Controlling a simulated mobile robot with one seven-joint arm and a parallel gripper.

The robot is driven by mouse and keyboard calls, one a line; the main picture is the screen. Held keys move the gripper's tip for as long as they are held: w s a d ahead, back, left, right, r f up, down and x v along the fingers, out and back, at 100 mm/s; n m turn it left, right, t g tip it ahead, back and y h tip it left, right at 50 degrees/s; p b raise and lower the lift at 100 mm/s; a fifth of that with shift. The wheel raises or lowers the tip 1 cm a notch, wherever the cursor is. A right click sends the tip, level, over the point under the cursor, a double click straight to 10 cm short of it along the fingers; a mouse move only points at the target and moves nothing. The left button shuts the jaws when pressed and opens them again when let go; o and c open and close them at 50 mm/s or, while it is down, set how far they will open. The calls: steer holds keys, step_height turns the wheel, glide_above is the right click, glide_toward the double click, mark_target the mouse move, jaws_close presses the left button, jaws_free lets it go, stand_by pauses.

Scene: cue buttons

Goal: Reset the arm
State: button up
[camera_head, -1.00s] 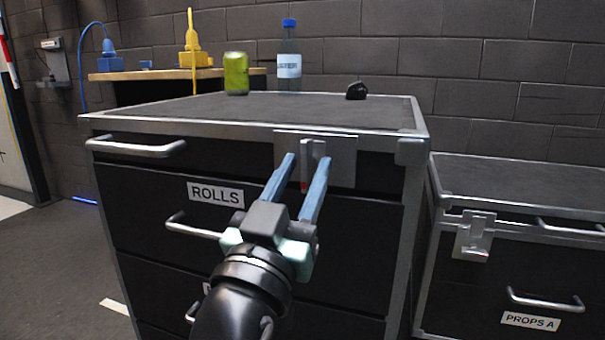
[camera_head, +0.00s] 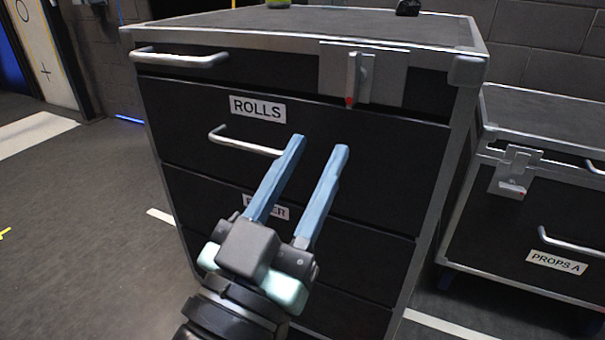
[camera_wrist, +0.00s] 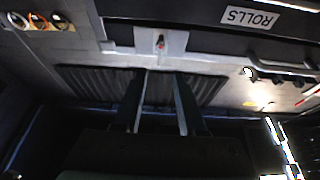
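My gripper (camera_head: 320,143) has two blue fingers, spread apart with nothing between them. In the head view it is in front of the black drawer cabinet (camera_head: 190,190), below the silver latch (camera_head: 354,78) on the cabinet's top edge. The latch handle stands upright with a small red mark at its lower end. In the wrist view the fingers (camera_wrist: 160,75) show open, with the latch plate (camera_wrist: 160,42) beyond the tips. Whether the fingertips touch the drawer front cannot be told.
The drawer labelled ROLLS (camera_head: 258,108) has a silver bar handle (camera_head: 246,145). A lower case labelled PROPS A (camera_head: 557,262) stands at the right with its own latch (camera_head: 515,172). A small black object (camera_head: 408,8) lies on the cabinet top. Open floor (camera_head: 80,220) is at the left.

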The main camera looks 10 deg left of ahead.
steer(key=shift+v, duration=0.85)
